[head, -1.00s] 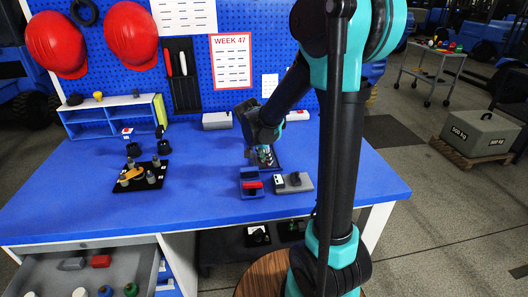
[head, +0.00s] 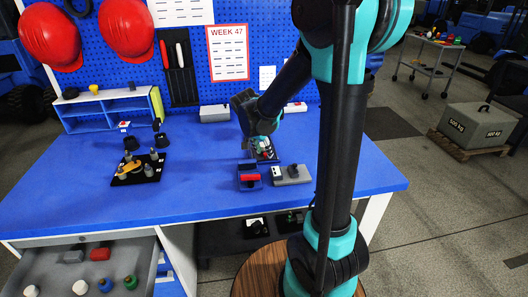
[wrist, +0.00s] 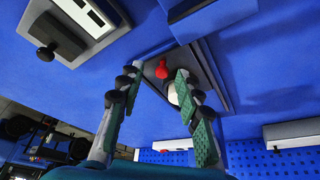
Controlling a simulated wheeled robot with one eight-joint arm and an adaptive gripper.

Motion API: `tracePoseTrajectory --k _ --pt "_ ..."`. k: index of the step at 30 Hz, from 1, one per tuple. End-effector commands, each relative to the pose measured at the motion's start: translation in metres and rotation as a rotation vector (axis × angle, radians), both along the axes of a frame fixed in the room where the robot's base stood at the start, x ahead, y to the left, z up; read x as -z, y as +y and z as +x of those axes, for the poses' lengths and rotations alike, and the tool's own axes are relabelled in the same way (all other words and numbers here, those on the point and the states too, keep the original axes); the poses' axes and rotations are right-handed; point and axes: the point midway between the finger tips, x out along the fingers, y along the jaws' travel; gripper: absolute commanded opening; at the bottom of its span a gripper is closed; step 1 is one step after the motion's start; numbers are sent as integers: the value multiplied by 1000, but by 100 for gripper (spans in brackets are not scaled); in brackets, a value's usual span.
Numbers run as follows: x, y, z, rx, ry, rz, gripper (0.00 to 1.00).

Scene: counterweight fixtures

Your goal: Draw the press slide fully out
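My gripper (head: 257,143) points down over a small dark fixture board (head: 273,157) at the back middle of the blue bench. In the wrist view the two green-padded fingers (wrist: 154,104) are apart, with nothing held between them. A red knob (wrist: 162,69) and a pale round part (wrist: 173,93) stand on the board near the right finger. No part is labelled as the press slide. A grey block with a black knob (head: 292,174) and a blue block with a red bar (head: 249,179) sit just in front; the grey block also shows in the wrist view (wrist: 76,22).
A black plate (head: 141,169) with several pegs lies at the left. An open drawer (head: 128,262) holds loose parts at the lower left. The bench's front middle is clear.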

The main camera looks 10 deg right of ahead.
Motion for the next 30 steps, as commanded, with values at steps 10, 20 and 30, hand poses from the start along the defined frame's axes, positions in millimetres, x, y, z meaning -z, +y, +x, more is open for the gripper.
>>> tracePoseTrajectory --k 10,20,30 --pt "-56 17 -18 -2 1 0 35" --pt "-98 29 -29 -1 1 0 35" --pt "-104 31 -31 0 1 0 35"
